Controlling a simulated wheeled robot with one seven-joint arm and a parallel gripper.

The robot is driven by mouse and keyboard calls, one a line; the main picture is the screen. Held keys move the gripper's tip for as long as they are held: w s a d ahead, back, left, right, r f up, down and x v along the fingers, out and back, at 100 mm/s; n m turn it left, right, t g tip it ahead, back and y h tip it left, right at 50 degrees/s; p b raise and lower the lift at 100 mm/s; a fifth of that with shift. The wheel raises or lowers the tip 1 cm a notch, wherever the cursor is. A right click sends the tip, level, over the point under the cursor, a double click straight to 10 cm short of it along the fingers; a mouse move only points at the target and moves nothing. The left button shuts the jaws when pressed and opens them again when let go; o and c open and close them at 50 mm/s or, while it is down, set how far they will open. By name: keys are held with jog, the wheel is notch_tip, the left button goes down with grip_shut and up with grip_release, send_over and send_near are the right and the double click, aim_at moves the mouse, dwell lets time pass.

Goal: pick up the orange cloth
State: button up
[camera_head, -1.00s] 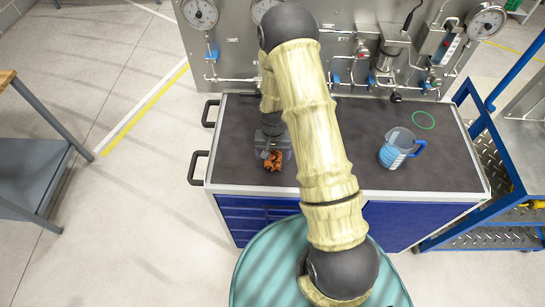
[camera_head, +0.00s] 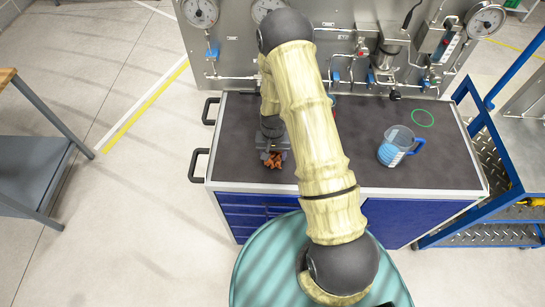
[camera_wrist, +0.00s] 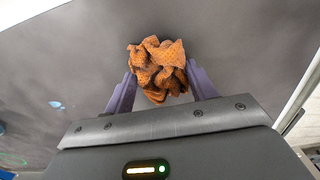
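The orange cloth (camera_wrist: 157,68) is a crumpled bundle on the dark worktop. In the head view the cloth (camera_head: 272,161) lies near the front left of the worktop, partly hidden by my gripper (camera_head: 271,152). In the wrist view my gripper (camera_wrist: 160,88) is open, with its two purple fingers on either side of the cloth's near part. The far part of the cloth reaches beyond the fingertips. A gap or contact between fingers and cloth is hard to tell.
The dark worktop (camera_head: 360,150) sits on a blue drawer cabinet (camera_head: 240,212). A blue-handled measuring jug (camera_head: 395,147) and a green ring (camera_head: 423,118) are on its right side. A gauge panel (camera_head: 235,55) stands behind. The worktop left of my gripper is clear.

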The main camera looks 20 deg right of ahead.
aim_at(273, 154)
jog(key=shift+c, duration=0.7)
jog(key=shift+r, duration=0.2)
jog(key=shift+w+r, duration=0.1)
jog(key=shift+r, duration=0.1)
notch_tip(273, 154, up, 9)
jog(key=b, duration=0.3)
jog(key=shift+r, duration=0.15)
jog(key=shift+o, duration=0.9)
jog(key=shift+c, duration=0.2)
